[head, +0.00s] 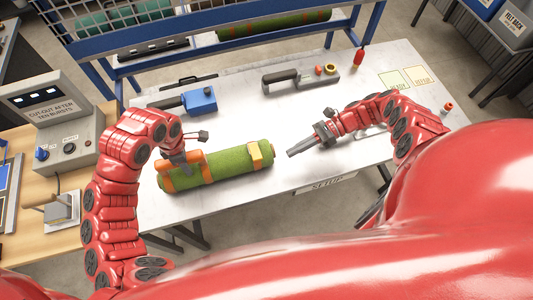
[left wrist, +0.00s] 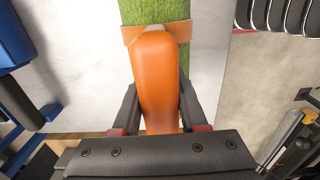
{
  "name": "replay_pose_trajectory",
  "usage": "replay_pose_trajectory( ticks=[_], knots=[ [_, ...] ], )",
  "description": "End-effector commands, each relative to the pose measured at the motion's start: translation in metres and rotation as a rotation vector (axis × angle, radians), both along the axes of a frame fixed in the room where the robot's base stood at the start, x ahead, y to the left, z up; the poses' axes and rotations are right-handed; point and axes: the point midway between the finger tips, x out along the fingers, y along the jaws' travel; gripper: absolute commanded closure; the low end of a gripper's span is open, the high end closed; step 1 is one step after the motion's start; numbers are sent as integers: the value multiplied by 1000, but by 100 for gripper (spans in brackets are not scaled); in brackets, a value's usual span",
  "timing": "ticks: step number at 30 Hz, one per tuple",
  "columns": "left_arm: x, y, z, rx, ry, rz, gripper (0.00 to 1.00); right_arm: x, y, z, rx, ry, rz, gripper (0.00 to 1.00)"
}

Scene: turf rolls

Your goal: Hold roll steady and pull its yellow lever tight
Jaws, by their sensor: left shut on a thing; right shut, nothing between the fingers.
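The green turf roll (head: 222,164) lies on the white table, with orange straps and an orange handle (head: 198,165) at its left part. The handle also fills the middle of the left wrist view (left wrist: 157,75). My left gripper (head: 186,168) is shut on this handle, with a dark finger on each side of it. The yellow lever (head: 254,155) sits on the roll near its right end; how tight it is cannot be told. My right gripper (head: 290,154) is shut and empty, a little to the right of the roll's end and apart from the lever.
A blue tool (head: 200,99) and a grey tool with a black handle (head: 300,79) lie behind the roll. A red bottle (head: 359,58) stands at the back right, near two labelled cards. A control box (head: 52,120) stands left. The table's front right is clear.

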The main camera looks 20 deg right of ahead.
Motion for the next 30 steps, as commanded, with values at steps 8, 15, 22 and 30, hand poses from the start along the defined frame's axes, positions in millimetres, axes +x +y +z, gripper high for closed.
replay_pose_trajectory(
  ticks=[8,15,22,30],
  knots=[
    [-2,1,-3,2,7,1,100,-6,28,-12,5,41,-16,100],
    [-2,1,-3,1,7,1,100,-12,78,-27,5,38,-13,100],
    [-2,1,-3,1,7,1,100,-6,94,-15,-2,34,-15,100],
    [-2,1,-3,1,7,1,100,0,95,3,0,36,-15,100]
  ],
)
